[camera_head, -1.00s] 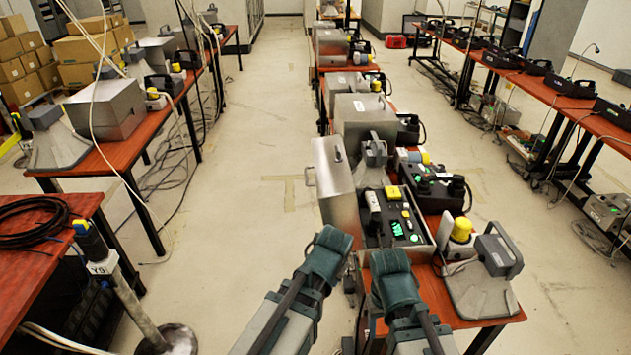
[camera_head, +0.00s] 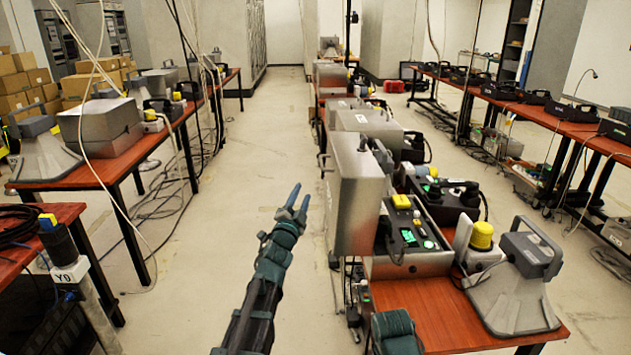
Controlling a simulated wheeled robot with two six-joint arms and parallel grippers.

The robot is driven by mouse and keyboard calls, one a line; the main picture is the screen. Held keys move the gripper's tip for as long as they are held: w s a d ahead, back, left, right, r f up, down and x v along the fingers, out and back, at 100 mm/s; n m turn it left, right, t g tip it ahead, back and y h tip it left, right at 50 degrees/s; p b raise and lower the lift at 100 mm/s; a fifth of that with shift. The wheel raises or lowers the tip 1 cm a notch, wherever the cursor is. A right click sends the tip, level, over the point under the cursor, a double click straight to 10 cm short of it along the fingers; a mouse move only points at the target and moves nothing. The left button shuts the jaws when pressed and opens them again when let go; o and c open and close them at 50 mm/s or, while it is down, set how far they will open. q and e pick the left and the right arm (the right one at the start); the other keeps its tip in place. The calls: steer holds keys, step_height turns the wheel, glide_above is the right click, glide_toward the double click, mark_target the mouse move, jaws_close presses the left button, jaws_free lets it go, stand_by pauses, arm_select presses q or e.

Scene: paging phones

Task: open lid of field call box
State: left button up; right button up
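The field call box (camera_head: 432,264) sits on the near end of the middle red-brown table. It is a metal case with a dark control panel, a yellow block, green-lit parts and a dark handset at its left side. Its large silver lid (camera_head: 352,210) stands raised, upright along the box's left side, with a handle on its left face. My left gripper (camera_head: 301,193) is in the aisle left of the lid, apart from it. Its two blue fingers are parted with nothing between them. Of my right arm only a teal link shows at the bottom; its gripper is out of view.
A grey horn speaker (camera_head: 512,285) and a yellow-topped beacon (camera_head: 481,238) stand right of the box. Another closed metal case (camera_head: 101,128) is on the left table. The aisle floor (camera_head: 225,240) left of the lid is clear.

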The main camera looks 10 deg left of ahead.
arm_select(q)
steer(key=d+p+x, duration=0.1)
steer(key=p+x, duration=0.2)
steer(key=x, duration=1)
steer(key=shift+w+r, duration=0.2)
steer(key=shift+r, duration=0.1)
arm_select(e)
steer(key=shift+w+r, duration=0.1)
steer(key=shift+r, duration=1.4)
arm_select(q)
jaws_close()
